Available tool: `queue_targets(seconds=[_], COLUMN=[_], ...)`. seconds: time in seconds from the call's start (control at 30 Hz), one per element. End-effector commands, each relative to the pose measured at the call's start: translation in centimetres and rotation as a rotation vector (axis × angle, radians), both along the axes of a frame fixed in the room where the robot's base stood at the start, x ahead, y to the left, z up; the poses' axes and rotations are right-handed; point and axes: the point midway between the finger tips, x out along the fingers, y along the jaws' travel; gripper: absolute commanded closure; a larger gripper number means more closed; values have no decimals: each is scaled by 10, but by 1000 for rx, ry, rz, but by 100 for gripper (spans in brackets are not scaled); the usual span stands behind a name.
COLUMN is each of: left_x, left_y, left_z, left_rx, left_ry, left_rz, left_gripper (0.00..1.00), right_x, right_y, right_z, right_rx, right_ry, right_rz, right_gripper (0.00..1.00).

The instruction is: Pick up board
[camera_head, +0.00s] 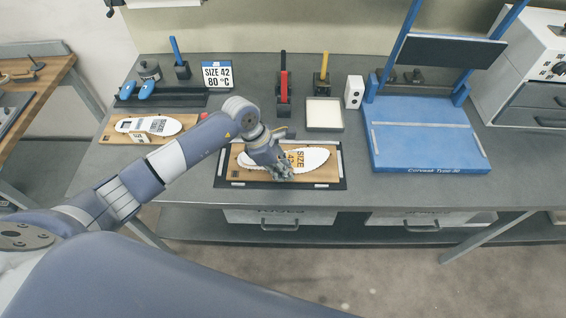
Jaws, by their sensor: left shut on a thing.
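A wooden board (233,172) with a white insole (316,158) on it lies in a black frame (222,182) at the middle of the bench. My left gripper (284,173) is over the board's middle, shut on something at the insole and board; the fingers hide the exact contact. A second wooden board (112,135) with a white insole (165,124) and a small label lies to the left, behind my left arm. My right gripper does not show.
A blue press (425,135) with a raised dark plate stands at the right. A white tray (324,114), a small white box (354,92) and upright tool holders stand behind the board. A "SIZE 42 80 °C" sign (217,75) stands at the back left. Bare bench (361,186) shows right of the frame.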

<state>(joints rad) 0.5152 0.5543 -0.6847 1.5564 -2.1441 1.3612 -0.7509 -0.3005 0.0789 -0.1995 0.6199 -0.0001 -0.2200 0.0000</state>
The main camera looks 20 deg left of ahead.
Motion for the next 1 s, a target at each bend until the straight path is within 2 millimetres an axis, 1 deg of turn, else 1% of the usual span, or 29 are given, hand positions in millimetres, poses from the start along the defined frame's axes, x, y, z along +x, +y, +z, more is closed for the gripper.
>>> queue_targets(seconds=[0.23,0.37,0.57,0.7,0.87,1.0], left_x=[1,1,2,1,-15,-33], left_y=[0,0,0,0,9,18], left_z=[2,5,20,35,35,36], left_rx=[0,0,0,0,1,3], left_ry=[-2,-5,-6,-7,-2,-2], left_rz=[0,0,-2,-1,0,-1], left_gripper=[100,100,100,100,100,100], right_x=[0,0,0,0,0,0], right_y=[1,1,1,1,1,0], right_z=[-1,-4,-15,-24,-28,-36], right_rx=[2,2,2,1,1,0], right_ry=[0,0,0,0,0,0], right_rz=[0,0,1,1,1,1], right_gripper=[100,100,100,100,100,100])
